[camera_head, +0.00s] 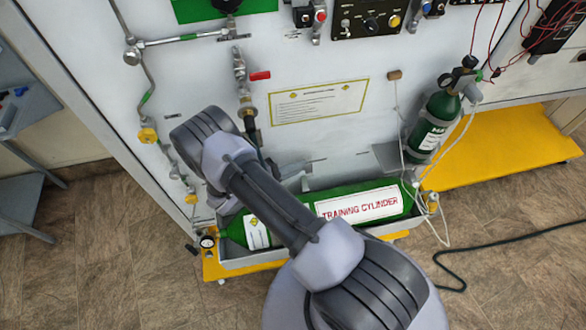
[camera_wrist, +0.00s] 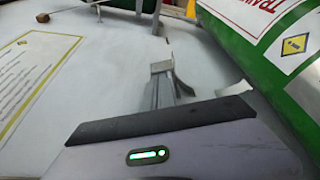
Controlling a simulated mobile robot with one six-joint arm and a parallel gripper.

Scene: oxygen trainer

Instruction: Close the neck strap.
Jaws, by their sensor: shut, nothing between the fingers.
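The green training cylinder (camera_head: 375,203) lies on its side in a grey cradle at the foot of the panel. It fills the upper right of the wrist view (camera_wrist: 262,55). A short pale curved strip (camera_wrist: 236,88), perhaps part of the neck strap, stands out beside the cylinder; its far end and any fastening are hidden. My gripper (camera_wrist: 161,68) is shut and empty, left of this strip in the wrist view and apart from it, close to the white panel.
The white panel (camera_head: 330,140) carries a yellow-bordered notice (camera_head: 320,102), and a valve with a red handle (camera_head: 260,76). A small green cylinder (camera_head: 435,118) with a looped pale tube stands to the right. A black cable (camera_head: 455,275) lies on the floor.

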